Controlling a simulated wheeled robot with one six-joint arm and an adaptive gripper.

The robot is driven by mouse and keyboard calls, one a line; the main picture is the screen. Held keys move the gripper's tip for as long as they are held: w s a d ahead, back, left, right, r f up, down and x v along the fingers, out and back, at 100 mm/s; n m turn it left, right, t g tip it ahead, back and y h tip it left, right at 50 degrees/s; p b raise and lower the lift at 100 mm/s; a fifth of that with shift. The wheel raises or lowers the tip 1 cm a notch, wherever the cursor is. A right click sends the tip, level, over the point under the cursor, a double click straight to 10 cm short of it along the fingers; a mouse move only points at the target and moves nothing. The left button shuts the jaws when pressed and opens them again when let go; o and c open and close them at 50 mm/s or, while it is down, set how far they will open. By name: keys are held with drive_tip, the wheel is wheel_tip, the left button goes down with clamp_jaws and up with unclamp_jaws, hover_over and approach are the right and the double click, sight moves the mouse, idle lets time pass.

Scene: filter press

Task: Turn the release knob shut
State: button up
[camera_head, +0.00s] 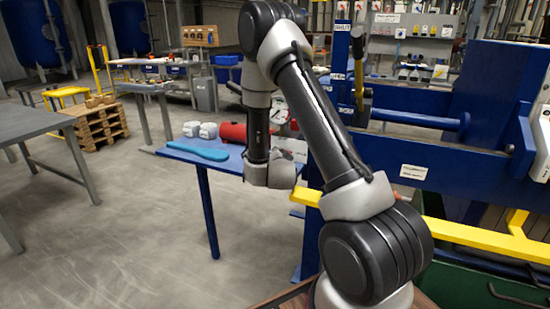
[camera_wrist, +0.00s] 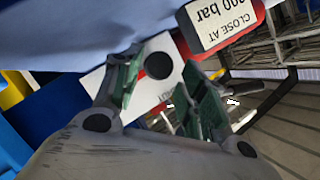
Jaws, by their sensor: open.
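A small dark round knob (camera_wrist: 159,65), which looks like the release knob, shows in the wrist view in front of a white and red plate with partly hidden lettering. My gripper (camera_wrist: 165,82) is open, its green-padded fingers apart on either side of the knob's lower area. I cannot tell whether either finger touches it. A red body (camera_wrist: 222,25) with a label reading "CLOSE AT" and a partly cut-off bar figure is just to the right. In the head view, a red cylinder (camera_head: 232,132) lies on the blue table; the knob and my fingers cannot be made out there.
The blue side table (camera_head: 172,153) also holds a turquoise long object (camera_head: 198,149) and two white items (camera_head: 200,130). The blue press frame (camera_head: 440,160) and a yellow rail (camera_head: 470,235) stand to the right.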

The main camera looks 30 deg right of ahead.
drive_tip(key=shift+x, duration=1.45)
drive_tip(key=shift+s+d, duration=0.1)
drive_tip(key=c, duration=0.7)
drive_tip(key=shift+c, duration=0.2)
drive_tip(key=n+g, duration=0.1)
drive_tip(key=n+g+h, duration=0.1)
drive_tip(key=n+g, duration=0.1)
drive_tip(key=shift+r+n, duration=0.25)
drive_tip(key=shift+n, duration=0.05)
drive_tip(key=n+g, duration=0.1)
drive_tip(key=n+g+h, duration=0.2)
drive_tip(key=shift+w+a, duration=0.25)
drive_tip(key=shift+w, duration=0.15)
drive_tip(key=shift+n, duration=0.4)
